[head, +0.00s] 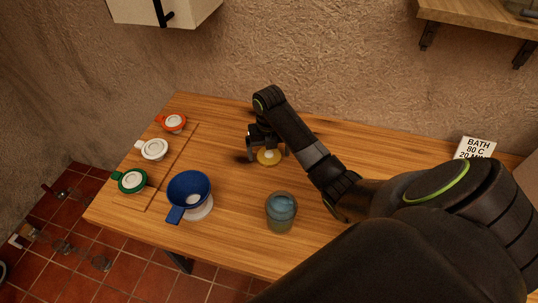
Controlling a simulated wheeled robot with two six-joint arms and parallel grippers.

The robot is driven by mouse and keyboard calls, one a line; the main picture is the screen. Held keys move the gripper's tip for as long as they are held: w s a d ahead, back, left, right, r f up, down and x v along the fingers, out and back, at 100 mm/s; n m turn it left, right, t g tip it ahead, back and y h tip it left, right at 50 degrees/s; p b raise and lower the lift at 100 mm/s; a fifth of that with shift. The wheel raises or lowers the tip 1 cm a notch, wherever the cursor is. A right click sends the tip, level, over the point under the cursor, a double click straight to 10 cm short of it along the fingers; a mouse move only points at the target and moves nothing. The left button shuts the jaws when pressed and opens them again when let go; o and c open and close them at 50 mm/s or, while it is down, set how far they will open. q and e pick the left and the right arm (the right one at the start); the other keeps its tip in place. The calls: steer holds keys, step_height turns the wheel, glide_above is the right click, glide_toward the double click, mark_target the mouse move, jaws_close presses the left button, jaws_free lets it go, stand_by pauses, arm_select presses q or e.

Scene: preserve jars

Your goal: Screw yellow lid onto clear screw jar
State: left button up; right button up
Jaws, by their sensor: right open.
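The yellow lid (269,157) lies flat on the wooden table, towards the back, with a pale disc at its centre. My right gripper (265,152) is open and reaches down over the lid, its fingers close around or beside it; I cannot tell whether they touch it. A clear jar (281,213) with bluish contents or glass stands upright near the table's front, with no lid on it. My left gripper is not in view.
A blue funnel (188,188) sits on a white-based vessel (200,209) left of the jar. Orange (173,122), white (153,149) and green (131,181) lids lie at the left. A sign (475,148) stands at the back right. A shelf (485,22) juts from the wall.

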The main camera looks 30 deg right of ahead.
mark_target(269, 154)
steer(key=c, duration=1.1)
steer(key=shift+o, duration=0.2)
steer(key=shift+w+r+b, duration=0.1)
steer(key=shift+r+b, duration=0.2)
steer(key=shift+r, duration=1.1)
step_height(269, 154, up, 6)
steer(key=p, duration=0.4)
steer(key=shift+f, duration=0.15)
steer(key=shift+r+p, duration=0.8)
steer(key=shift+p, duration=0.25)
